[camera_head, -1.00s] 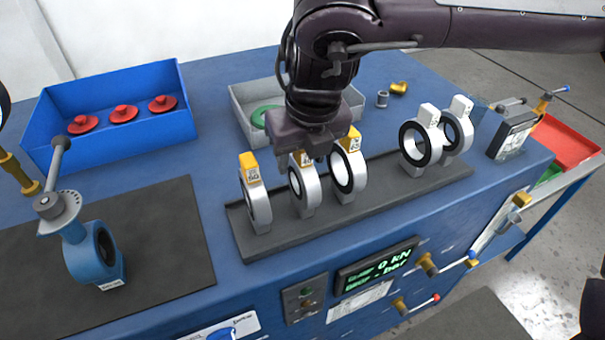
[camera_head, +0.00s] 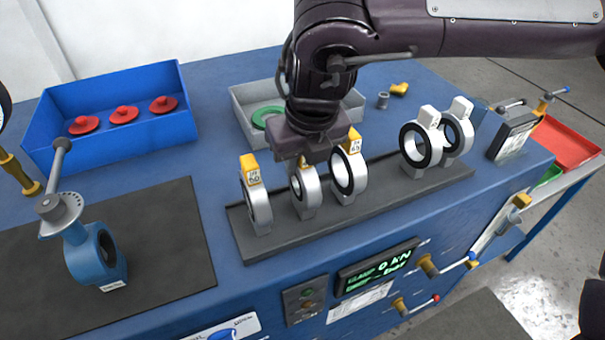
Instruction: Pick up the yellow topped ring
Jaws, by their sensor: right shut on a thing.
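Three yellow-topped rings stand upright in a row on a dark grey rack: the left one (camera_head: 257,205), the middle one (camera_head: 306,196) and the right one (camera_head: 349,176). My right gripper (camera_head: 303,163) comes down from above and is shut on the top of the middle yellow-topped ring. The gripper hides most of that ring's yellow top. The middle ring still appears to stand on the rack (camera_head: 380,196). My left gripper is not in view.
Two white-topped rings (camera_head: 415,150) stand at the rack's right end. A blue bin (camera_head: 115,105) with red discs is at the back left, and a grey bin (camera_head: 245,105) is behind the gripper. A blue valve (camera_head: 90,258) stands on a dark mat (camera_head: 170,235).

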